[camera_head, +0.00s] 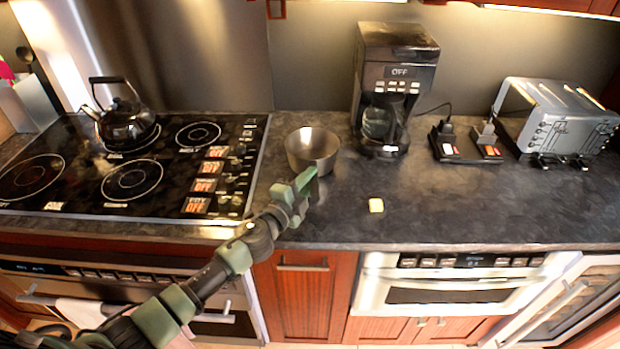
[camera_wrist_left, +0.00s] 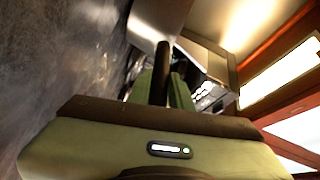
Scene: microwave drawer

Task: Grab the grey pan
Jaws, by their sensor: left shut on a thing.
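The grey pan (camera_head: 313,150) is a round metal vessel on the dark counter, just right of the stove. I cannot tell whether it rests on the counter or is slightly raised. My left gripper (camera_head: 306,182) is at its near side. In the left wrist view, the two green fingers (camera_wrist_left: 161,88) are shut around the pan's dark handle (camera_wrist_left: 162,58), with the grey pan body (camera_wrist_left: 158,18) beyond. In the head view the arm and fingers hide the handle. My right gripper is not in view.
A black kettle (camera_head: 125,125) stands on the stove (camera_head: 82,192) at left. A coffee maker (camera_head: 392,80) stands behind and right of the pan, with a toaster (camera_head: 565,122) farther right.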

